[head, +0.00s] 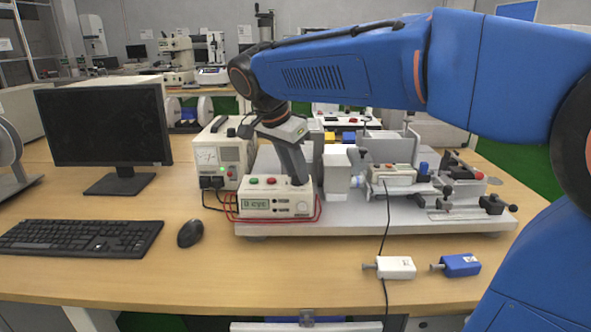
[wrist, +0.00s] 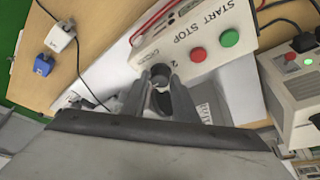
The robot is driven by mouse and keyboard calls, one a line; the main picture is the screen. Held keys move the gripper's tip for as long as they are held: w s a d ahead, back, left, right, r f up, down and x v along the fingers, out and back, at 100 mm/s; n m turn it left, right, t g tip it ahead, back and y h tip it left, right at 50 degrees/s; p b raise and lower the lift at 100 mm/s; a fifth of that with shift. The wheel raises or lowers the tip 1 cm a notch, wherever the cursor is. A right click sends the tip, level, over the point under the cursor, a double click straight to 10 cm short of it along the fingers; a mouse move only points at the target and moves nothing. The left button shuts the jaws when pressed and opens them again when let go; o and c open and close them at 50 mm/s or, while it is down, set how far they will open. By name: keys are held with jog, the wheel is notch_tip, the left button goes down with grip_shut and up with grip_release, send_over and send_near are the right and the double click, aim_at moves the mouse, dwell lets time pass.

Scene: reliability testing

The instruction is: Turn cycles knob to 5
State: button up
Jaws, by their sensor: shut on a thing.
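The white control box (head: 277,208) sits on the front edge of the grey base plate. It has a small display (head: 255,202) that shows a digit and "cyc"; the digit is too small to read surely. In the wrist view the box has green START (wrist: 229,37) and red STOP (wrist: 198,55) buttons. The cycles knob (wrist: 160,71) is a dark round knob at the box's corner. My gripper (wrist: 160,83) has one finger on each side of the knob and is shut on it. In the head view my gripper (head: 299,183) comes down onto the box's right end and hides the knob.
A power supply (head: 222,157) stands behind the box at left, with red and black cables beside it. The test rig (head: 400,180) stands at right. A white block (head: 396,268) and a blue block (head: 460,265) lie in front. Monitor, keyboard (head: 80,237) and mouse (head: 191,233) are at left.

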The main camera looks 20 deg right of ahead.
jog(key=shift+f, duration=0.1)
jog(key=o, duration=1)
jog(key=v, duration=1.7)
jog(key=shift+r, duration=0.3)
